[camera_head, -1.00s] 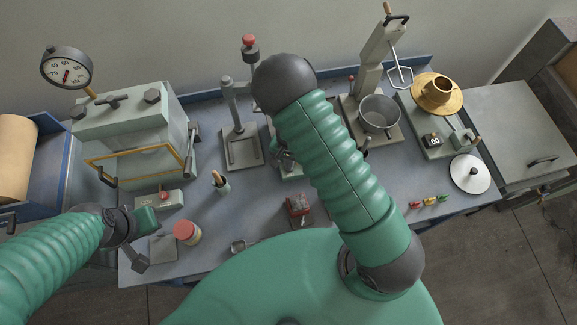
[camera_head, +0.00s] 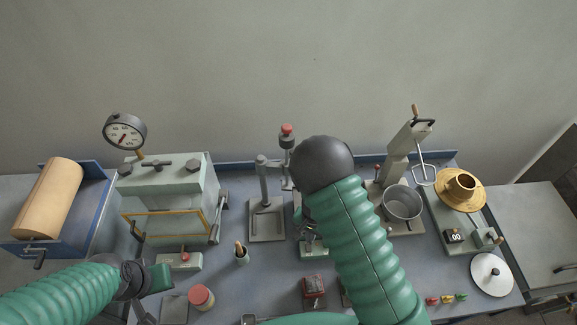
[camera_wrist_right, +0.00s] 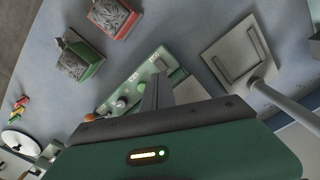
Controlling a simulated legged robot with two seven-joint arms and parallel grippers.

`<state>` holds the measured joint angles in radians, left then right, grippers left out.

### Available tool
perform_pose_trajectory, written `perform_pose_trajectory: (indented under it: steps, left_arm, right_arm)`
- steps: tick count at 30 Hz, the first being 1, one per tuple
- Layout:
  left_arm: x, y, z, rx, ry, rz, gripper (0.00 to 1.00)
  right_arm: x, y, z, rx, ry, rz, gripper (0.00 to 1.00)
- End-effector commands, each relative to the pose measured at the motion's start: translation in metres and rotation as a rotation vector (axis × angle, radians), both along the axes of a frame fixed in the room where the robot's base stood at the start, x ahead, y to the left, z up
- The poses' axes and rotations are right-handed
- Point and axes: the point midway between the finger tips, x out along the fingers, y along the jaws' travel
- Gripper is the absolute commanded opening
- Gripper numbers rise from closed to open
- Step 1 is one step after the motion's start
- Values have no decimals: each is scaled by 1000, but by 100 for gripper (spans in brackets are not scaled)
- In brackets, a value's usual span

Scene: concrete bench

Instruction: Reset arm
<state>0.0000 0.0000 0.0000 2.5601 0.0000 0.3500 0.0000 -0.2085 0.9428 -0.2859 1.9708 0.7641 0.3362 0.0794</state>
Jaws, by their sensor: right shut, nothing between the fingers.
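My right arm, green and ribbed with a dark round elbow, reaches over the middle of the bench in the head view. It hides most of my right gripper there. In the right wrist view my right gripper (camera_wrist_right: 157,92) has its dark fingers together, with nothing between them. They show over a pale green device with knobs (camera_wrist_right: 135,88). My left arm comes in at the lower left of the head view. Its wrist and left gripper (camera_head: 150,287) are near the bench's front edge, and the fingers are too unclear to tell open from shut.
A press with a dial gauge (camera_head: 125,132) stands at the left, beside a tan roller (camera_head: 52,198). A metal pot (camera_head: 402,204), a brass-coloured bowl (camera_head: 460,190) and a white disc (camera_head: 492,274) are at the right. A red-lidded jar (camera_head: 201,297) stands near my left gripper.

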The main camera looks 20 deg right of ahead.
Motion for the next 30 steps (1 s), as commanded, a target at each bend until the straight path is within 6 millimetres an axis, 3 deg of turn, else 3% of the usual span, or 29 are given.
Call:
perform_pose_trajectory:
  steps: [4,8,15,21,30]
  left_arm:
    - [0,0,-11,0,0,0,0]
    - [0,0,-44,0,0,0,0]
    - [0,0,-99,0,0,0,0]
    - [0,0,-109,0,0,0,0]
    - [0,0,-108,0,0,0,0]
  right_arm:
    - [-1,4,6,13,-13,34,0]
    - [-12,16,33,45,-60,186,0]
    - [-67,22,84,-15,-184,610,0]
    - [-89,16,98,-87,-219,770,0]
    - [-90,16,99,-89,-219,776,0]
